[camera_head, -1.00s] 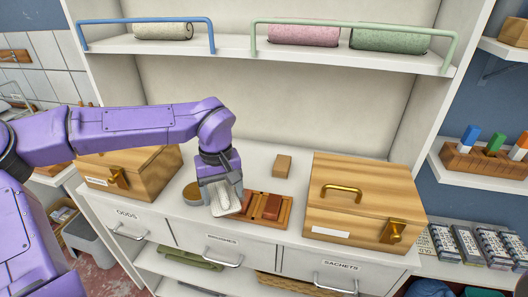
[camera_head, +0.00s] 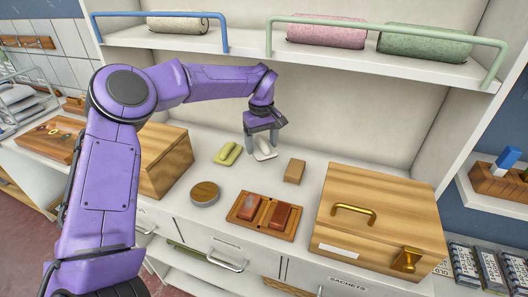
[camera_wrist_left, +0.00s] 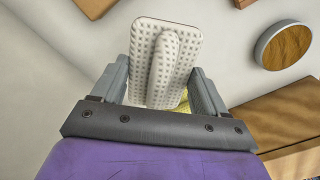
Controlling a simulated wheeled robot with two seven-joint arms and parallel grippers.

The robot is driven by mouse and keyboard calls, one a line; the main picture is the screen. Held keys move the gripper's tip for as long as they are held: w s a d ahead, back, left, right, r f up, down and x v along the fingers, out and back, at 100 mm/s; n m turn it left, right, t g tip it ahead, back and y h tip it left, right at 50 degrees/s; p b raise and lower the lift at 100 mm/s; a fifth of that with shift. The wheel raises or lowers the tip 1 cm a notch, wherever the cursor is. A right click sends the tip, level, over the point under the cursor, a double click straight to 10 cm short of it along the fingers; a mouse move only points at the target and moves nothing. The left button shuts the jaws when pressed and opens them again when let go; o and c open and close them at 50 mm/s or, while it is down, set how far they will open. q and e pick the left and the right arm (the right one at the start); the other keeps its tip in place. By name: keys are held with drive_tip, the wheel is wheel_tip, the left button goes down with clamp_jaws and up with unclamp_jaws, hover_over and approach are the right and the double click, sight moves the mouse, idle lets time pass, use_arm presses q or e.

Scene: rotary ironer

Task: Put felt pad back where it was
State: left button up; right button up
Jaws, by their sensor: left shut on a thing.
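The felt pad looks to be the off-white, dotted pad (camera_head: 265,152) with a raised ridge along its middle. My left gripper (camera_head: 262,138) is shut on it, at the back of the white counter. In the left wrist view the pad (camera_wrist_left: 151,62) sits between the two fingers, with its ridge toward the camera. I cannot tell whether its underside touches the counter. A yellow pad (camera_head: 228,153) lies just left of it; in the left wrist view only part of it shows behind the held pad. My right gripper is not in view.
A wooden tray (camera_head: 246,214) with reddish-brown blocks, a small brown block (camera_head: 294,171) and a round wooden-topped tin (camera_head: 205,193) stand nearby. A latched wooden box (camera_head: 380,214) is at right, another (camera_head: 165,160) at left. A shelf with rolls (camera_head: 330,52) hangs above.

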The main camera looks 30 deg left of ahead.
sight(264, 164)
use_arm(q)
drive_tip(key=shift+w+a, duration=0.1)
drive_tip(key=shift+w, duration=0.65)
wheel_tip(264, 164, down, 6)
drive_tip(key=shift+a+f+p, duration=0.1)
drive_tip(key=shift+f+p, duration=0.05)
drive_tip(key=shift+p, duration=0.85)
drive_tip(key=shift+w+f, duration=0.15)
drive_tip(key=shift+f, duration=0.3)
drive_tip(key=o, duration=0.5)
drive_tip(key=shift+f, duration=0.1)
drive_tip(key=o, duration=0.4)
drive_tip(key=shift+o, duration=0.2)
drive_tip(key=shift+r, duration=0.35)
wheel_tip(264, 164, up, 7)
drive_tip(key=shift+r+b, duration=0.1)
drive_tip(key=shift+b, duration=0.6)
